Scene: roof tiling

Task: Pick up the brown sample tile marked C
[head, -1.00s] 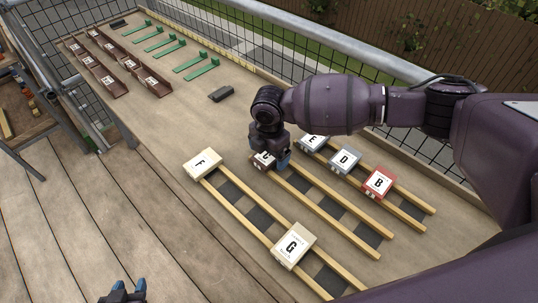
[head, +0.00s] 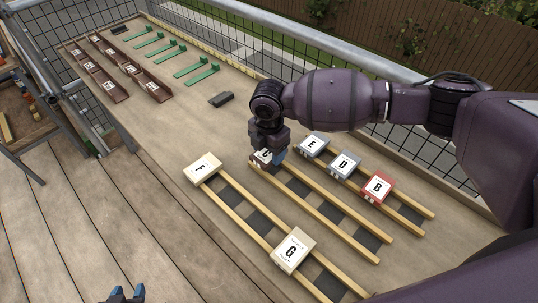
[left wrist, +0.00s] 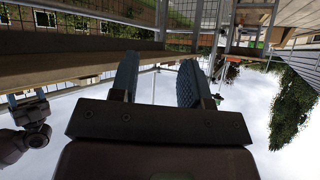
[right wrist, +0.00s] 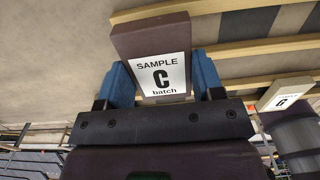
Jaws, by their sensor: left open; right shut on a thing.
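The brown sample tile marked C (right wrist: 150,40) is between the blue fingers of my right gripper (right wrist: 165,80), which is shut on it. In the head view the tile (head: 263,157) is mostly hidden by my right gripper (head: 268,152), at the far end of the middle pair of wooden battens (head: 322,206). I cannot tell for certain whether it touches the battens. My left gripper (head: 127,294) is open and empty at the bottom edge of the head view. Its spread fingers also show in the left wrist view (left wrist: 160,85).
Cream tiles F (head: 203,168) and G (head: 293,250) lie on the near battens. Grey tiles E (head: 313,144) and D (head: 345,164) and red tile B (head: 378,187) lie on the far battens. Brown channels (head: 105,80), green brackets (head: 165,55) and a dark block (head: 221,99) are beyond.

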